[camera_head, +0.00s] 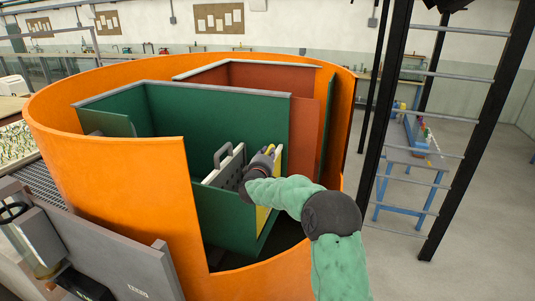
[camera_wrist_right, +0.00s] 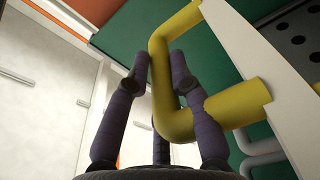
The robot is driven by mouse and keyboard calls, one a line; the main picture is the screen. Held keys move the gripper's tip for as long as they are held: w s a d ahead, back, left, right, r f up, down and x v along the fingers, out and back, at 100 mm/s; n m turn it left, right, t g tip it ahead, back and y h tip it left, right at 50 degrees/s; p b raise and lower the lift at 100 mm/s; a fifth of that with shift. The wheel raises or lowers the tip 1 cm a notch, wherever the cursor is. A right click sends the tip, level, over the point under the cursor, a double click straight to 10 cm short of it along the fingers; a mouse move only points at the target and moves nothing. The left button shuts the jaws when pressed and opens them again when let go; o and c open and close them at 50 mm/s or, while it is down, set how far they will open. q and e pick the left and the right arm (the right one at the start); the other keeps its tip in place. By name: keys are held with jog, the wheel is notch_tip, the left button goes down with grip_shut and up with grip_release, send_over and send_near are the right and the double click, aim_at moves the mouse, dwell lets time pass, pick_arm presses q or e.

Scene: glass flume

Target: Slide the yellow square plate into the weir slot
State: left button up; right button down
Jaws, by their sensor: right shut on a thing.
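The yellow square plate (camera_head: 263,218) stands upright at the near right end of the green channel, partly hidden behind my right arm. My right gripper (camera_head: 268,153) is at its upper part. In the right wrist view, my right gripper (camera_wrist_right: 160,68) is shut on the yellow bent-bar handle (camera_wrist_right: 168,90), with fingers on both sides of the bar. A pale plate edge (camera_wrist_right: 225,35) runs beside the handle. A white perforated plate (camera_head: 226,172) with a dark grey handle stands just left of the gripper. The weir slot cannot be made out. My left gripper is not in view.
A tall curved orange wall (camera_head: 115,150) surrounds the green channel walls (camera_head: 205,105). A red-brown wall (camera_head: 305,125) stands behind to the right. A black ladder-like frame (camera_head: 385,100) and a blue table (camera_head: 408,160) are farther right. Floor is open at far right.

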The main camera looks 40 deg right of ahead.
jog(key=shift+f+b, duration=0.45)
jog(key=shift+f, duration=0.65)
dwell(0.6)
jog(key=c, duration=1)
grip_release()
jog(key=shift+a+f, duration=0.1)
jog(key=shift+f, duration=0.25)
jog(key=v, duration=0.7)
jog(key=shift+s+a+r, duration=0.15)
jog(key=shift+s+r, duration=0.05)
jog(key=shift+r, duration=0.05)
